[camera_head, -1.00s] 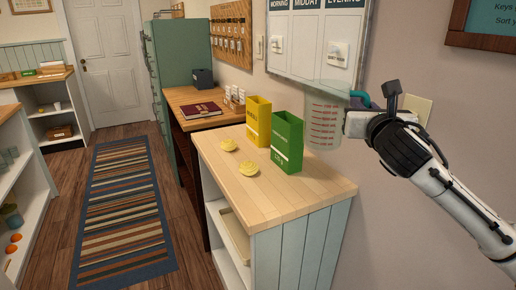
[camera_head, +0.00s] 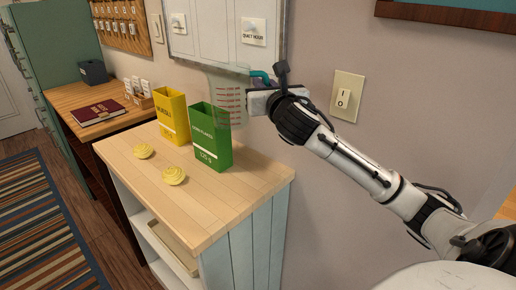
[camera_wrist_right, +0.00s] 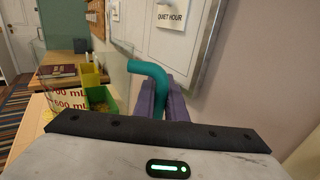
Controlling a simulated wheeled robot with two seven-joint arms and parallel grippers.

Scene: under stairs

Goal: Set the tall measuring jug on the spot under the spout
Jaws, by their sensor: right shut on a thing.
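The tall measuring jug (camera_head: 231,97) is clear, with red scale marks and a teal handle. My right gripper (camera_head: 261,92) is shut on that handle and holds the jug upright, in the air by the wall. In the head view the jug overlaps the top of the green box. In the right wrist view the teal handle (camera_wrist_right: 153,76) stands between the purple fingers (camera_wrist_right: 163,103), and the jug's red marks show at the left. The jug looks empty. No spout or spot under it shows in these views. My left gripper is out of view.
A desk behind holds a red book (camera_head: 98,112). A whiteboard (camera_head: 212,35) and a light switch (camera_head: 345,97) are on the wall.

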